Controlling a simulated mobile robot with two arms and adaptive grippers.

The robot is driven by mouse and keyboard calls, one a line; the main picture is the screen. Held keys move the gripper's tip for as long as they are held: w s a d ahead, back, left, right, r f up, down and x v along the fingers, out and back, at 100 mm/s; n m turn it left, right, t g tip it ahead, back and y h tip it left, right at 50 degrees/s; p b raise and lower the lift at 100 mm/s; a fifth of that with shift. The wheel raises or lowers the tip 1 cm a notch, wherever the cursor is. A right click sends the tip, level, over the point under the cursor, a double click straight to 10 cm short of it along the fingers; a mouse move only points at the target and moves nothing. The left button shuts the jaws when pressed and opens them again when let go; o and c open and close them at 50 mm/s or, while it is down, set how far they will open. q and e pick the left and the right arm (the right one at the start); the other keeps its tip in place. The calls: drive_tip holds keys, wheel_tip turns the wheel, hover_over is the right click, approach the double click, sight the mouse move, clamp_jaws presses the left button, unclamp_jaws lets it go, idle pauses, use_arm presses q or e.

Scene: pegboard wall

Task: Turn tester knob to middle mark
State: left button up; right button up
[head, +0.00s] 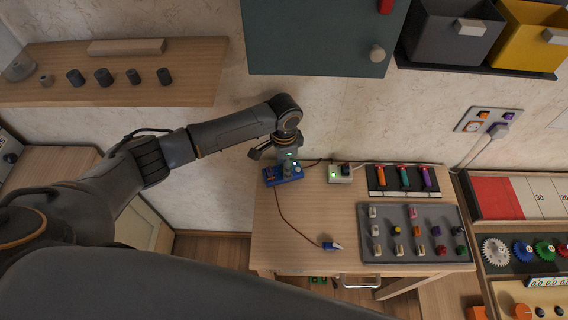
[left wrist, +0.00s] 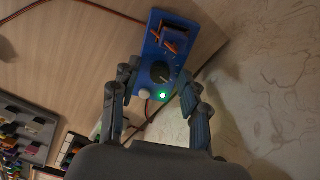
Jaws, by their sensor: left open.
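The tester is a small blue box (head: 270,176) on the wooden table in the head view. In the left wrist view the blue tester (left wrist: 148,55) shows a dark round knob (left wrist: 161,72) with a pale pointer line, a lit green light (left wrist: 163,95) and a whitish button (left wrist: 144,93). My left gripper (head: 277,158) hangs over the tester. In the left wrist view its open fingers (left wrist: 159,80) stand on either side of the knob. I cannot tell whether they touch it. Scale marks around the knob are too small to read. My right gripper is not in view.
A brown cable runs from the tester to a blue clip (head: 332,246) on the table. A white box (head: 340,174) stands right of the tester, then a tool tray and a grey tray (head: 372,254) of coloured parts. The front left of the table is mostly clear.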

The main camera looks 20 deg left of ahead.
use_arm(q)
drive_tip(key=shift+r, duration=0.1)
wheel_tip(320, 180, up, 7)
drive_tip(key=shift+r, duration=0.15)
idle(0.3)
